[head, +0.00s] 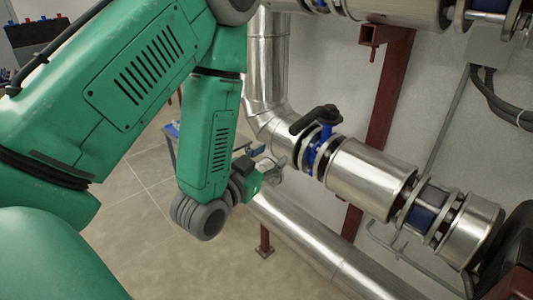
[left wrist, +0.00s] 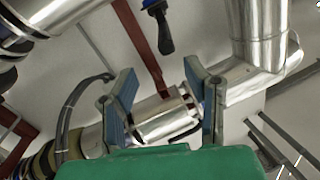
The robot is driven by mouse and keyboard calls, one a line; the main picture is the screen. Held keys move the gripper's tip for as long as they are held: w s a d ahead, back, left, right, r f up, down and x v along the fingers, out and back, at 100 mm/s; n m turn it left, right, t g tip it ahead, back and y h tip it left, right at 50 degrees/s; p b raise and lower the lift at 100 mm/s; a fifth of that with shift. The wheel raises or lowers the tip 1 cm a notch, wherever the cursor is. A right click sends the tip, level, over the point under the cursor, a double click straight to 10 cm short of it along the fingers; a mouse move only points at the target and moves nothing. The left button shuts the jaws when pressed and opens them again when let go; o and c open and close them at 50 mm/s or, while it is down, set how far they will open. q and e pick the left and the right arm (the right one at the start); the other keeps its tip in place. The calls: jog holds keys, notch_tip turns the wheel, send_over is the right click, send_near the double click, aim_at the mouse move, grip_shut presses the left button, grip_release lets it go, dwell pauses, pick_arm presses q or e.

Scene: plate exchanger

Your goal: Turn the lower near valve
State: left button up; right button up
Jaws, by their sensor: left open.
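The lower near valve (head: 319,147) has a blue body between flanges on the lower silver pipe run. Its black lever (head: 316,119) sticks out above it, tilted. My left gripper (head: 277,169) is just left of and below the valve in the head view, apart from it. In the left wrist view the two fingers (left wrist: 167,98) stand wide apart with nothing gripped. A silver pipe section (left wrist: 165,120) shows behind the gap. The lower valve is not clear there; the right finger may hide it. My right gripper is not in view.
Another blue valve part with a black lever (left wrist: 163,35) shows at the top of the left wrist view. A dark red post (head: 391,95) stands behind the pipes. A second silver pipe (head: 310,240) runs below. A dark block (head: 518,245) stands at the right edge.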

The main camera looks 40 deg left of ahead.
pick_arm(q)
jog(key=shift+s+p, duration=0.65)
jog(key=shift+p, duration=0.05)
jog(key=shift+c, duration=0.5)
